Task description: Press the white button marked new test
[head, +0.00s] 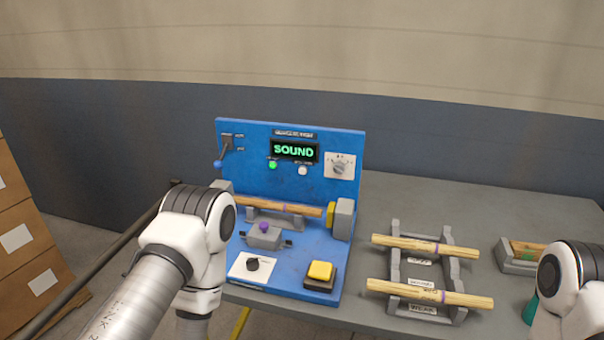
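A small round white button (303,171) sits on the upright blue panel (240,165), just under the dark display (294,151) that reads SOUND in green. Its marking is too small to read. A lit green round lamp (272,165) is to its left. My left arm's wrist stands in front of the machine's left side, well below and left of the button. My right arm's wrist is at the right edge, far from the button. Neither gripper's fingers can be seen.
The panel also has a blue-knobbed lever (218,164) and a white-plated dial (340,166). A yellow button (320,271) and black knob (252,265) are on the base. A wooden rod (280,207) lies across the machine. A grey rack (394,268) with two rods stands right.

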